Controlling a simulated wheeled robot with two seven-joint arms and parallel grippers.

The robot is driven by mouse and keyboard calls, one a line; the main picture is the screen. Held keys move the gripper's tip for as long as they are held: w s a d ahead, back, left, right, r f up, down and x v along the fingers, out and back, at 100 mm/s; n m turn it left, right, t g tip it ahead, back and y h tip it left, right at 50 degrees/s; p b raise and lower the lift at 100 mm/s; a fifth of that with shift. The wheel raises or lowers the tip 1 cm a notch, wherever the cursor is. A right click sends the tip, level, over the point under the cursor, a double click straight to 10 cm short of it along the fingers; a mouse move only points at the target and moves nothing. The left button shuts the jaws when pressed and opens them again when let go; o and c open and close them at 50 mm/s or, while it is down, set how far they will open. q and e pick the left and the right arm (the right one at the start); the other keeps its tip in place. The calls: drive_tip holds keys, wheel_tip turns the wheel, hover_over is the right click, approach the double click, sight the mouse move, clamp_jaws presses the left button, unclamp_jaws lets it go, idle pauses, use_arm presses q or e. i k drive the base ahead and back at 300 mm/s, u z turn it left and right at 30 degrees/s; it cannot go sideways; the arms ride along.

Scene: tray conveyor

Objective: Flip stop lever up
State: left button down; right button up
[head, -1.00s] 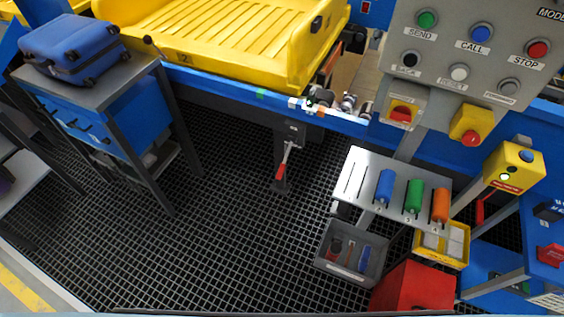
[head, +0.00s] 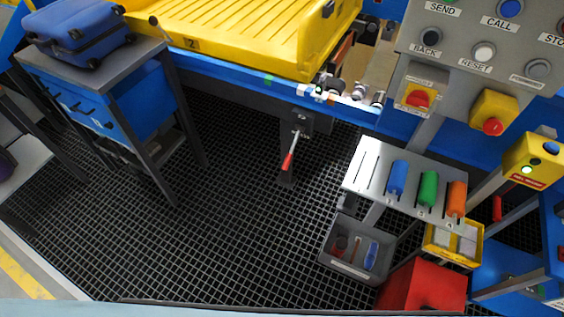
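The stop lever (head: 291,150) is a thin metal rod with a red grip. It hangs from a dark bracket (head: 311,122) under the blue conveyor rail, its grip end pointing down and slightly left. A yellow tray (head: 240,40) stands on the conveyor above and to the left of it. Neither of my grippers shows in the head view, and nothing touches the lever.
A side table (head: 100,62) with a blue suitcase (head: 75,30) stands at the left. A grey control panel (head: 480,60), a slotted shelf (head: 380,178) with coloured handles, a grey bin (head: 355,248) and a red box (head: 420,290) are at the right. The black grid floor before the lever is clear.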

sight(289, 156)
drive_tip(key=u, duration=0.45)
drive_tip(key=k, duration=0.55)
drive_tip(key=u, duration=0.75)
drive_tip(key=i, duration=1.7)
drive_tip(key=z, duration=1.4)
drive_tip(key=i, duration=0.8)
drive_tip(key=z, duration=0.65)
